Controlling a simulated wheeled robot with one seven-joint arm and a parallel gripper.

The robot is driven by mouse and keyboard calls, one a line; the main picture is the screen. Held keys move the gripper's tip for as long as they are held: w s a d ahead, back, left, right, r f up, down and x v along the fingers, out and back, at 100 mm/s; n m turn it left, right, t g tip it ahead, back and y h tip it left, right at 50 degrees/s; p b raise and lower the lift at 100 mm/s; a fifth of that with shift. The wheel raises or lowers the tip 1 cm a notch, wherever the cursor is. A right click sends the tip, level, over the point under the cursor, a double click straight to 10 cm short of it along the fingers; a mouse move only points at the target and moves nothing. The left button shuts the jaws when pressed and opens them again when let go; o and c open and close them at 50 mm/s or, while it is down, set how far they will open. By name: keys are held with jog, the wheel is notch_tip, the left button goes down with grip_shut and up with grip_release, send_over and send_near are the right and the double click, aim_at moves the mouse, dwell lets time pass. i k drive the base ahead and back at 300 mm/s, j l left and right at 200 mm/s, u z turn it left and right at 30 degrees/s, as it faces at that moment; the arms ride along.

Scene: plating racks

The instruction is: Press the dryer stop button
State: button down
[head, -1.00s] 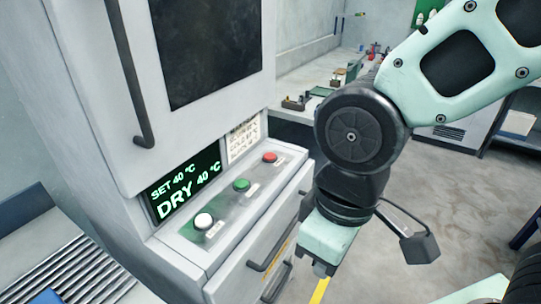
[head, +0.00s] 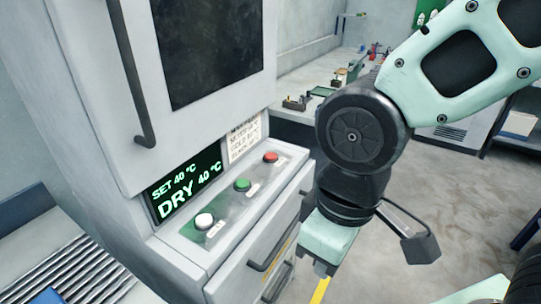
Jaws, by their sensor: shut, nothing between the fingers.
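The dryer (head: 85,130) is a tall grey cabinet at the left. Its sloped ledge holds a red button (head: 270,157) at the far end, a green button (head: 242,184) in the middle and a white button (head: 204,221) at the near end. The small labels beside them are too small to read, so I cannot read which is stop. The display (head: 187,182) reads "SET 40 °C" and "DRY 40 °C". My gripper (head: 322,269) points down in front of the cabinet, right of and lower in the picture than the buttons, apart from them. Its fingertips are small here; it is shut and empty.
A dark door handle (head: 131,75) and drawer handles (head: 270,250) stick out from the cabinet. A printed notice (head: 244,138) is above the red button. A roller conveyor (head: 75,275) is at lower left. A cluttered bench (head: 325,80) stands behind.

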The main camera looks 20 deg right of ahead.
aim_at(269, 157)
jog(key=i+l+u, duration=0.6)
jog(key=u, duration=0.2)
jog(key=l, duration=0.1)
